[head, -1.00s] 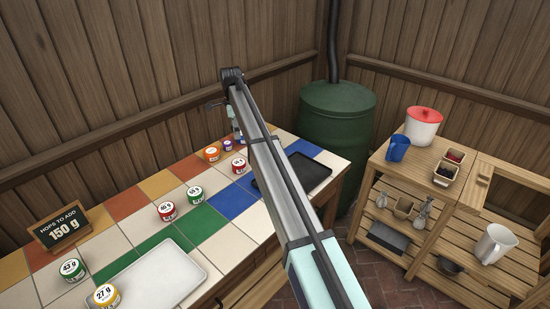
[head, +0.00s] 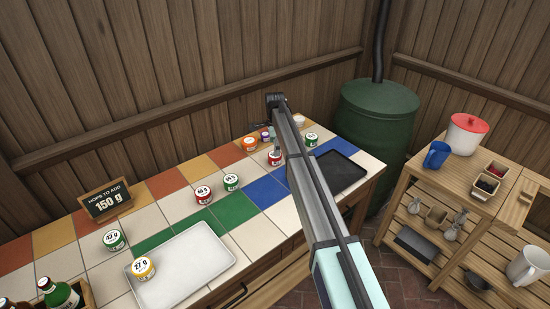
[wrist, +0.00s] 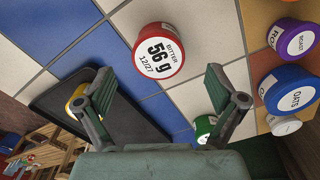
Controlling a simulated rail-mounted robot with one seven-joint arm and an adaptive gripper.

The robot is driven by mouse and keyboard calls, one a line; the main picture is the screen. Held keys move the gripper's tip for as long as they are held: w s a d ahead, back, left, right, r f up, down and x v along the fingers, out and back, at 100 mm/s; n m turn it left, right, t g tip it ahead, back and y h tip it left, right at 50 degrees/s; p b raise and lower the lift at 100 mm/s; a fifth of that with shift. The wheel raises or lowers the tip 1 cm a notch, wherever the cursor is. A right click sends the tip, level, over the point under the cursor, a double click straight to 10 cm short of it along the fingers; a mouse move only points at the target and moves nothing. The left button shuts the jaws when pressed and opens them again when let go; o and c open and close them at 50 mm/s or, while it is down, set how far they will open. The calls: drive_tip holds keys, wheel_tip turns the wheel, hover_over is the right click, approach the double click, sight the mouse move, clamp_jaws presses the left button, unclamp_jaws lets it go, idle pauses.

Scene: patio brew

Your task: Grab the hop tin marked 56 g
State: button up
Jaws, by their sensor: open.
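The hop tin marked 56 g (wrist: 158,52) is red with a white lid reading "BITTER 56 g 12/27". In the wrist view it stands on the tiles just beyond and between the fingertips of my gripper (wrist: 160,84). My gripper is open and empty, with its fingers spread to either side of the tin and apart from it. In the head view a red tin (head: 274,158) beside my arm appears to be this one; its label is too small to read there.
A green tin (wrist: 205,125) is close to the right finger. A blue oats tin (wrist: 287,90) and a purple roast tin (wrist: 296,38) stand further right. A black tray (head: 340,172) lies right of my arm. Other red (head: 203,195) and green (head: 231,182) tins stand left.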

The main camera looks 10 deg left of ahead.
drive_tip(key=shift+s+f+p, duration=0.1)
drive_tip(key=shift+f+p, duration=0.95)
drive_tip(key=shift+f, duration=1.7)
drive_tip(key=c, duration=1.3)
